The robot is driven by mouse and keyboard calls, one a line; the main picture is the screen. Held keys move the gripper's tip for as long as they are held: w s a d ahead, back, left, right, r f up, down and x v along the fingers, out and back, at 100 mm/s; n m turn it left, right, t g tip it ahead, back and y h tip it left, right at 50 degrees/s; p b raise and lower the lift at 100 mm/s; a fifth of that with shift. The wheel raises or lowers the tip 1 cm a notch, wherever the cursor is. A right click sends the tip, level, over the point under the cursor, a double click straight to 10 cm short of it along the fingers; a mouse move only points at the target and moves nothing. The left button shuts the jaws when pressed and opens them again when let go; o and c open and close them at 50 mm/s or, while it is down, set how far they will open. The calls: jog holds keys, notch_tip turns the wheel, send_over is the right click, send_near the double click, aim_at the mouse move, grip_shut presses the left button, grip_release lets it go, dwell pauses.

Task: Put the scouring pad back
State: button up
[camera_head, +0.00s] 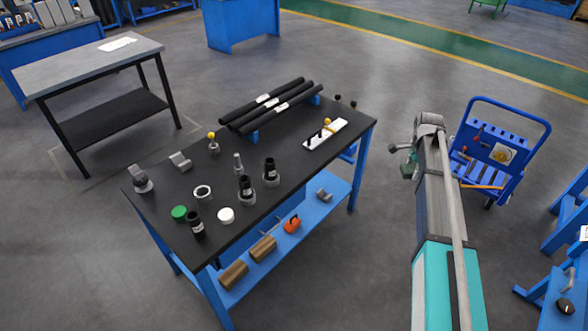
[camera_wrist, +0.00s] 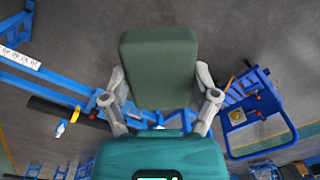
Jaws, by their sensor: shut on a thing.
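The scouring pad, a dark green block, fills the middle of the wrist view (camera_wrist: 158,62). My gripper (camera_wrist: 161,80) is shut on it, with one finger against each side. In the head view, the pad (camera_head: 408,169) is a small green patch at the end of my arm, partly hidden by my gripper (camera_head: 408,152). They are in the air between the black-topped workbench (camera_head: 330,165) and the blue cart (camera_head: 505,150).
The bench holds black tubes (camera_head: 270,103), a white tray (camera_head: 325,133) and several small fittings. Its blue lower shelf (camera_head: 335,203) carries wooden blocks (camera_head: 263,248) and an orange item (camera_head: 292,225). The cart has a raised handle. Grey floor lies open behind the bench.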

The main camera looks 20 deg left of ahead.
jog(key=shift+s+a, duration=0.15)
jog(key=shift+s, duration=0.1)
jog(key=shift+a, duration=0.15)
dwell(0.3)
